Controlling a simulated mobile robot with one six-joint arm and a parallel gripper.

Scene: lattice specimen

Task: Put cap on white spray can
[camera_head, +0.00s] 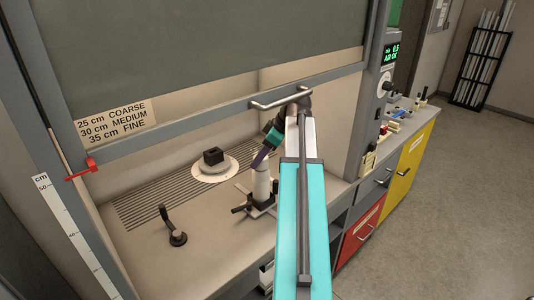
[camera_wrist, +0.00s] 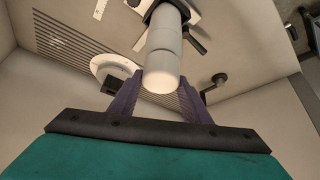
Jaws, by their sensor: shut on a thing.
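The white spray can (camera_head: 262,188) stands upright on the hood's work surface, its base in a dark holder (camera_head: 254,205). In the wrist view the can (camera_wrist: 166,40) runs away from my gripper, the holder around its far end. My gripper (camera_head: 258,168) comes down from above at a slant. Its purple fingers (camera_wrist: 159,80) are shut on the near white end piece, which looks like the cap (camera_wrist: 160,80). The cap is in line with the can and a faint seam shows between them. I cannot tell whether it is fully seated.
A black block (camera_head: 213,156) sits on a white round plate (camera_head: 214,173) to the left, by a slotted grille (camera_head: 150,209). A dark handled tool (camera_head: 173,230) is at the front left. The hood sash (camera_head: 210,108) hangs above my arm. Bare surface lies between.

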